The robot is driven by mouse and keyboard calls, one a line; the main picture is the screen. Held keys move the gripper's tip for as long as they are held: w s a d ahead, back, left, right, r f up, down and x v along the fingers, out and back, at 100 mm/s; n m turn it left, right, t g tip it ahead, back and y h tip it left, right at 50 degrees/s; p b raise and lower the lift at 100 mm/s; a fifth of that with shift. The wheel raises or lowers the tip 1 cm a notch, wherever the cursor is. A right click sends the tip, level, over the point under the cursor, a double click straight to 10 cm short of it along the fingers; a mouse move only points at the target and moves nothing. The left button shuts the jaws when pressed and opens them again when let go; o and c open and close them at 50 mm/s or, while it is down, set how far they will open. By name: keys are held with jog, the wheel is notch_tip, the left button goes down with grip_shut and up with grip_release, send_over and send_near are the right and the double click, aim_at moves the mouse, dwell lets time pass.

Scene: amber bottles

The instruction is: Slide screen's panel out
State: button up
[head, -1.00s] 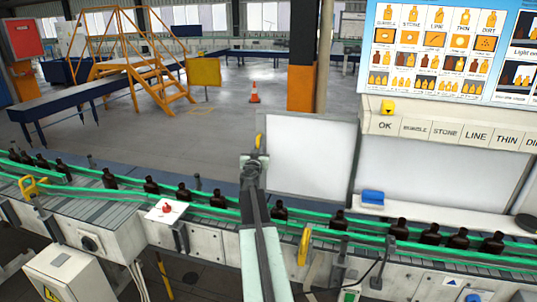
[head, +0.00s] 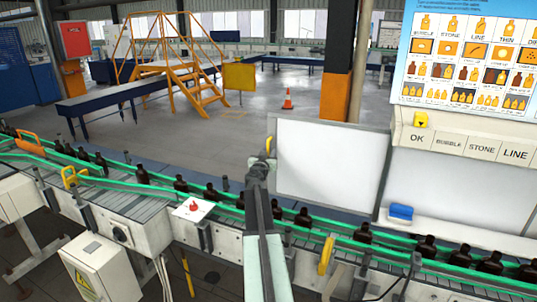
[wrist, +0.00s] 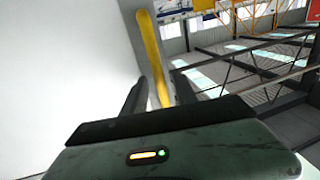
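The screen's white panel (head: 330,162) stands upright in a grey frame behind the conveyor, left of the lit white inspection booth (head: 450,187). A yellow handle (head: 268,145) runs up its left edge. My gripper (head: 259,165) is at this handle, reaching over the conveyor. In the wrist view the handle (wrist: 150,45) passes down between my two dark fingers (wrist: 158,85), one on each side, and my gripper appears shut on it. The exact contact is hard to see. The panel's white face (wrist: 60,70) fills the left of the wrist view.
A conveyor with green rails (head: 150,188) and several amber bottles (head: 425,245) crosses below my arm. A control box with a red knob (head: 193,207) is left of my arm. A blue tray (head: 401,212) sits on the booth's ledge. Beyond the conveyor is open floor (head: 215,130).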

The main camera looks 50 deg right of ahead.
jog(key=shift+s+d, duration=0.1)
jog(key=v, duration=0.7)
jog(key=shift+s+a, duration=0.15)
jog(key=shift+a, duration=0.2)
